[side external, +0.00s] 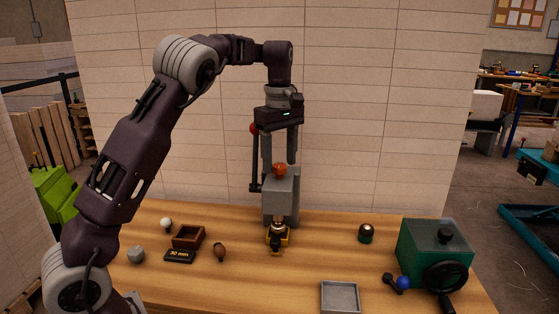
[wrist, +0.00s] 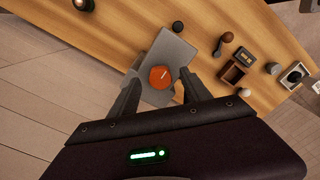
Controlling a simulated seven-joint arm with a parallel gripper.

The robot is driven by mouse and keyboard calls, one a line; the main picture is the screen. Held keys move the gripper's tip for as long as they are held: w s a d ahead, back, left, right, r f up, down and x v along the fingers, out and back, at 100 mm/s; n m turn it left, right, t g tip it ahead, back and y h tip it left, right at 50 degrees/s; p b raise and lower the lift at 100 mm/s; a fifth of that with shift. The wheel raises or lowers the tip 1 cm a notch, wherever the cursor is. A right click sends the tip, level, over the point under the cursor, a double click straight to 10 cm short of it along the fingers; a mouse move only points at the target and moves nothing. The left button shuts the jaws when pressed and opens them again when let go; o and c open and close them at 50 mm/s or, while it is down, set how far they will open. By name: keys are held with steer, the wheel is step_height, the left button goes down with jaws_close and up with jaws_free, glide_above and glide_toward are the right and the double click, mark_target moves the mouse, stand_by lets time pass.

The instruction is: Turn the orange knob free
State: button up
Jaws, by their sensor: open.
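The orange knob (side external: 280,170) sits on top of the upright grey block (side external: 283,198) at the back middle of the table. In the wrist view the knob (wrist: 161,77) is a faceted orange disc with a light mark on its face. My gripper (side external: 279,162) is above the block, pointing down, with its fingers apart. In the wrist view the knob shows between the two fingertips of my gripper (wrist: 160,84), with gaps on both sides. Whether the tips are level with the knob or slightly above it I cannot tell.
A black lever with a red ball (side external: 254,128) stands close left of my fingers. A brass-coloured fitting (side external: 278,236) is in front of the block. A brown box (side external: 188,237) lies left, a grey tray (side external: 340,297) in front, and a green box (side external: 433,250) with a handwheel right.

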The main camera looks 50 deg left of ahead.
steer(key=shift+f, duration=0.4)
jaws_close()
